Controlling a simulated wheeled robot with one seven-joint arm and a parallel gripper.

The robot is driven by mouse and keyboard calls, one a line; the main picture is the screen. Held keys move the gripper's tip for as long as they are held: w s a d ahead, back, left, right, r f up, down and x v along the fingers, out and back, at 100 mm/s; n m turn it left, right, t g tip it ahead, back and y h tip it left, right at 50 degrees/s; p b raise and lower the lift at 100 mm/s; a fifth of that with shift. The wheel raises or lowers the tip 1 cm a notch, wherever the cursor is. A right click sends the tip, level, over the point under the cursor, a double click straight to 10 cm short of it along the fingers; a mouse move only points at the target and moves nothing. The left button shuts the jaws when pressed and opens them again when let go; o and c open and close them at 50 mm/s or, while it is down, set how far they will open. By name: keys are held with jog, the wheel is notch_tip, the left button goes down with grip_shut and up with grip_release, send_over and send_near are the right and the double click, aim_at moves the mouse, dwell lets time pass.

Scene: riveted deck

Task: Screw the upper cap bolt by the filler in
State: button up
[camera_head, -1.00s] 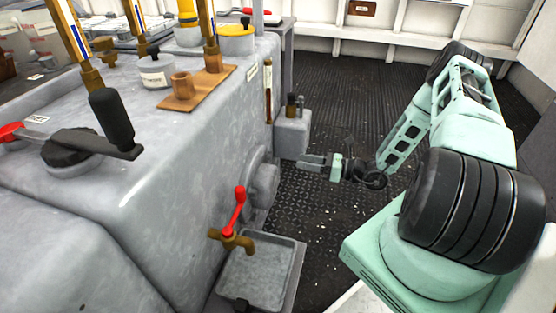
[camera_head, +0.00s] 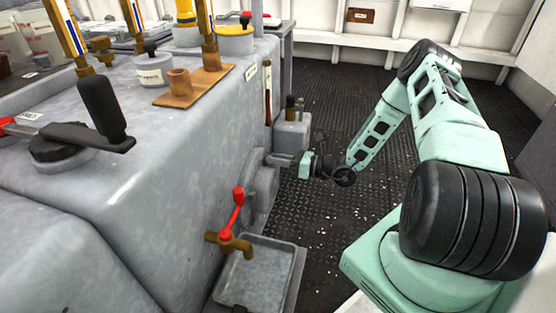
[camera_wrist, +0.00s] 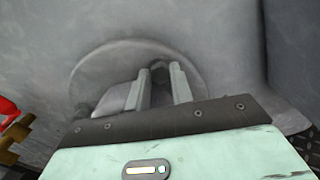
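My gripper (camera_head: 272,159) is at the round grey cover (camera_head: 264,190) on the tank's right side, level with its upper part. In the wrist view, the two pale fingers (camera_wrist: 161,80) stand apart and point at the cover (camera_wrist: 100,72). A small dark bolt-like piece (camera_wrist: 160,68) shows between the fingertips, near the cover's upper part; I take it for the upper cap bolt. Contact between fingers and bolt is not clear. The bolt's seat and thread are hidden, and the bolt cannot be made out in the head view.
A brass tap with a red lever (camera_head: 237,212) sticks out nearer me, above a grey drip tray (camera_head: 287,250). A grey box with small bottles (camera_head: 291,128) stands just beyond my gripper. The dark deck (camera_head: 330,215) to the right is clear.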

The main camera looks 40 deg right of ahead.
grip_shut()
jog(key=shift+p, duration=0.3)
jog(key=m+p, duration=0.3)
jog(key=m, duration=0.2)
jog(key=m+p, duration=0.3)
jog(key=m, duration=0.3)
jog(key=m+p, duration=0.3)
jog(key=m, duration=0.2)
jog(key=shift+d+f+m, duration=0.1)
jog(key=shift+f+m, duration=0.15)
jog(key=shift+m, duration=0.35)
